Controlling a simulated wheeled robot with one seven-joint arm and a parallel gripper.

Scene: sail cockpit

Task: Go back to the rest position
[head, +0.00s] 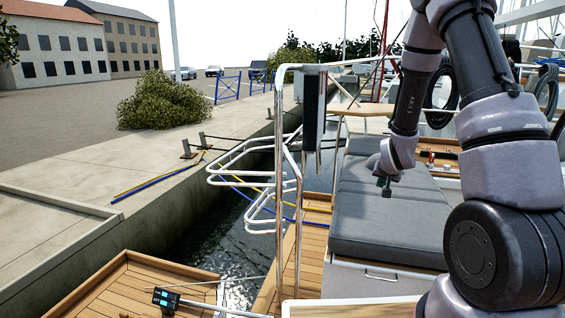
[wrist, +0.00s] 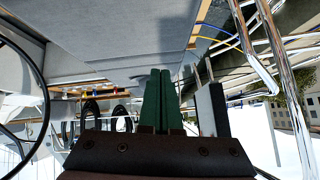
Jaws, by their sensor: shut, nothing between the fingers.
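The view from the wrist is upside down. The gripper looks clear of the grey cushion (head: 390,225), though the exact gap is hard to tell.
A steel rail frame (head: 278,180) stands left of my gripper, with a dark upright panel (head: 312,110) on it. A wooden table leaf (head: 358,109) lies behind. Water (head: 215,232) separates the boat from the stone quay (head: 70,160). A small display (head: 166,299) sits at the front left.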

